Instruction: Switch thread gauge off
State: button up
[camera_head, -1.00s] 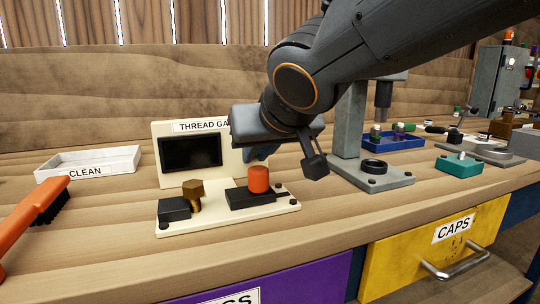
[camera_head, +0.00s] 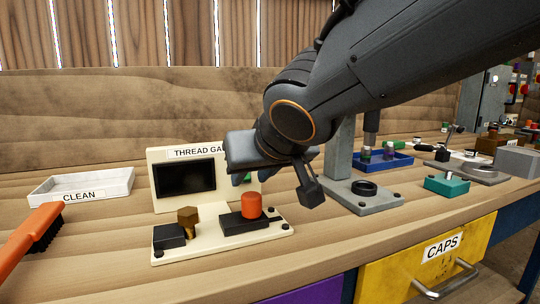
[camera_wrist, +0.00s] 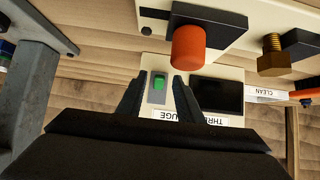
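The thread gauge (camera_head: 160,206) is a cream unit with an upright labelled panel, a dark screen (camera_head: 185,179) and a flat base. In the wrist view its panel appears upside down, with a green switch (camera_wrist: 158,82) on a grey plate beside the screen. My gripper (camera_wrist: 157,78) is open and empty, its two dark fingers apart on either side of the switch in that view. I cannot tell whether they touch it. In the head view my wrist covers the panel's right part; only a bit of green shows below it.
The gauge base carries a red-orange cylinder (camera_head: 251,205) on a black block and a brass hex bolt (camera_head: 187,218). A grey press stand (camera_head: 340,158) rises to the right. A CLEAN tray (camera_head: 80,186) and an orange brush (camera_head: 30,232) lie left. A teal block (camera_head: 447,185) stands further right.

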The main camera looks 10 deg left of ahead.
jog(key=shift+p+v, duration=3.25)
jog(key=shift+p, duration=1.4)
